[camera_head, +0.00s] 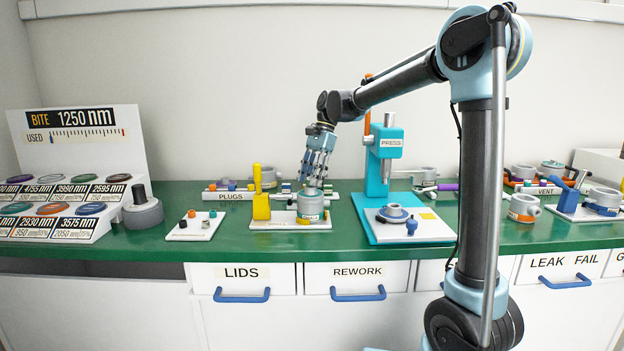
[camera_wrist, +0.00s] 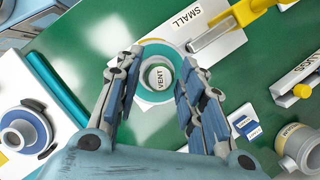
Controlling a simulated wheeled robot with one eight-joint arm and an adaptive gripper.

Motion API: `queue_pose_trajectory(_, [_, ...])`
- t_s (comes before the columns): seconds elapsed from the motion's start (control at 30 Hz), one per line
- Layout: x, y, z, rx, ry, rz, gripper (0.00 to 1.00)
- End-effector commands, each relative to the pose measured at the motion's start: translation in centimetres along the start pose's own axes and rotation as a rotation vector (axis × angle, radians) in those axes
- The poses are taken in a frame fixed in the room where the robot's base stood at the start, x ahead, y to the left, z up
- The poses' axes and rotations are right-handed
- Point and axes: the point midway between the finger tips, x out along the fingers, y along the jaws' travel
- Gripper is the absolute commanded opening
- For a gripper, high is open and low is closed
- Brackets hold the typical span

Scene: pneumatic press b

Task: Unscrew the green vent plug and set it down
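A round grey body (camera_head: 310,203) stands on a white plate (camera_head: 285,226) at the middle of the green bench. From above, in the wrist view, a green ring (camera_wrist: 160,59) surrounds a pale round face marked VENT (camera_wrist: 158,77); I take this as the vent plug, seated in the body. My gripper (camera_head: 317,178) points down just above the body. In the wrist view my gripper (camera_wrist: 163,72) has its fingers apart, one on each side of the VENT face. I see no clear contact, and nothing is held.
A yellow-handled clamp (camera_head: 261,206) stands left of the body. A plate (camera_head: 196,226) with small coloured plugs lies to the left. Bare green bench shows near its front edge.

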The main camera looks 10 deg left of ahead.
Motion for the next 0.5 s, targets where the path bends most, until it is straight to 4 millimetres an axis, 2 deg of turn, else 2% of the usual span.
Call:
queue_pose_trajectory(0.33, [0.0,0.04,0.0,0.046,0.0,-0.019,0.36])
queue_pose_trajectory(0.5, [0.0,0.11,-0.01,0.142,0.001,-0.059,0.36])
